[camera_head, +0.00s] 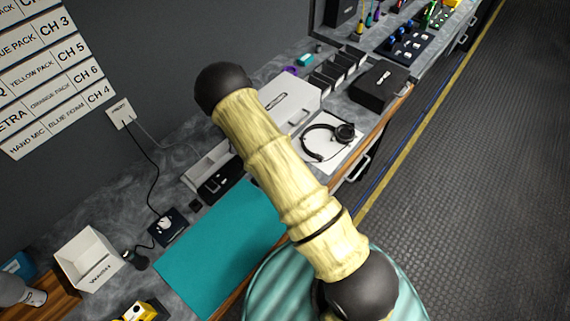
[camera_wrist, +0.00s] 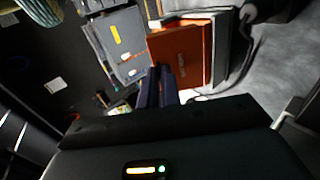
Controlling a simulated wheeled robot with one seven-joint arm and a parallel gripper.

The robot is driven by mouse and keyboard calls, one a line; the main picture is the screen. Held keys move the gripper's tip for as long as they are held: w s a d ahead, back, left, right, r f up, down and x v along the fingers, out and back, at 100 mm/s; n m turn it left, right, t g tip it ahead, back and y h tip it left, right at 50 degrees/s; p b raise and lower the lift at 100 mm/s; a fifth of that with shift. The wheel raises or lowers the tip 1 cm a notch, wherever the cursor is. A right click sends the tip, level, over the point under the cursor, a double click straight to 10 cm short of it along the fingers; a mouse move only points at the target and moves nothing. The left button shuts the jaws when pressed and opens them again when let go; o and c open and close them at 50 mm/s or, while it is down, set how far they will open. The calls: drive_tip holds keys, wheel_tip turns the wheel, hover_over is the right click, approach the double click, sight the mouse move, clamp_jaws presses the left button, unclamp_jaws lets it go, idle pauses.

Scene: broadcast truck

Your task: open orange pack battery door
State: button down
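In the wrist view an orange box-shaped pack (camera_wrist: 186,57) with small pale lettering lies just beyond my fingertips, against a grey case. Its door cannot be made out clearly. My gripper (camera_wrist: 158,72) shows as two dark fingers close together, with their tips at the lower left edge of the orange pack. Whether they touch it, or have a gap between them, cannot be told. In the head view my arm crosses the middle, and neither the gripper nor the orange pack shows.
The head view shows a counter with a teal mat (camera_head: 213,254), a white bin (camera_head: 88,262), headphones (camera_head: 329,140) on a white sheet and a black box (camera_head: 379,86). A wall sign (camera_head: 48,75) lists channels. The floor at right is clear. A grey case (camera_wrist: 117,43) stands left of the pack.

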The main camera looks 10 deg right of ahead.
drive_tip(key=shift+w+a+f+g+h+b, duration=0.3)
drive_tip(key=shift+w+g+h+b, duration=0.2)
drive_tip(key=shift+g+h+b, duration=0.25)
drive_tip(key=shift+a+r+g, duration=0.1)
drive_tip(key=shift+r+g, duration=0.1)
drive_tip(key=shift+g, duration=0.05)
drive_tip(key=shift+w, duration=0.1)
drive_tip(key=c, duration=1.6)
unclamp_jaws()
